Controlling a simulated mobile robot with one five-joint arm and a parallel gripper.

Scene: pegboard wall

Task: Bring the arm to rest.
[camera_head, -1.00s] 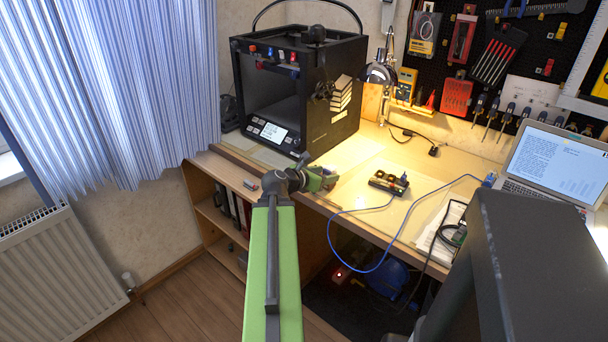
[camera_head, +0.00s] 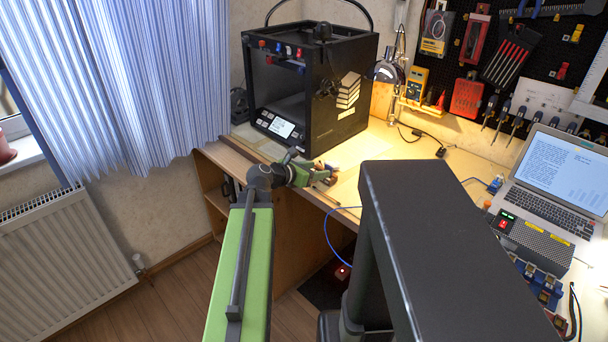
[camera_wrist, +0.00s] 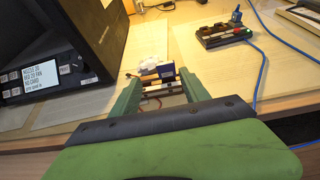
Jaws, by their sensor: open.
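My green arm reaches forward from the bottom of the head view. My gripper (camera_head: 322,174) is at its far end, low over the desk's front edge, just in front of the 3D printer. In the wrist view its two green fingers (camera_wrist: 160,88) are spread apart. Some small items, one of them blue (camera_wrist: 166,72), show between and just beyond the fingertips. I see nothing clamped by the fingers. I cannot tell whether the fingers touch these items.
The black 3D printer (camera_head: 306,88) stands on the desk (camera_head: 452,168) beyond my gripper. A black box with a blue cable (camera_wrist: 222,36) lies to the right in the wrist view. A laptop (camera_head: 556,180) stands at the right. A radiator (camera_head: 62,256) is at the left.

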